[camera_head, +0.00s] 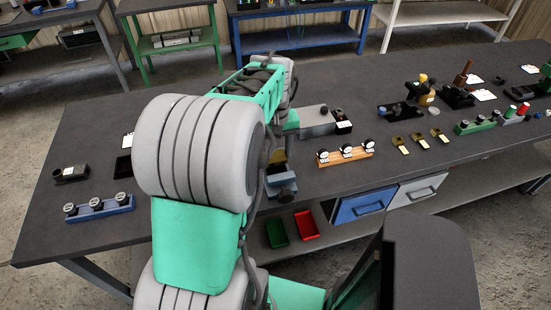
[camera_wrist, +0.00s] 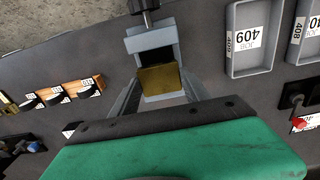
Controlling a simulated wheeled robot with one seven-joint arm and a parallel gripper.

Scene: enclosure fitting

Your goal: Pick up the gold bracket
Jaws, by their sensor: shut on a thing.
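The gold bracket (camera_wrist: 160,80) shows in the wrist view as a flat gold piece at the grey-blue vise (camera_wrist: 150,40), between its jaws as seen from above. In the head view the bracket (camera_head: 278,156) is a small gold patch beside my arm, over the vise (camera_head: 281,183). My gripper (camera_wrist: 161,95) is shut on the bracket, with one finger on each side of it. The fingertips are partly hidden, and I cannot tell whether the bracket touches the vise. My arm hides the gripper in the head view.
More gold brackets (camera_head: 419,140) lie on the table to the right. A wooden strip with black-and-white knobs (camera_head: 345,154) lies nearer. A grey tray marked 409 (camera_wrist: 233,68) sits right of the vise in the wrist view. Green (camera_head: 277,233) and red (camera_head: 306,225) bins are below the table.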

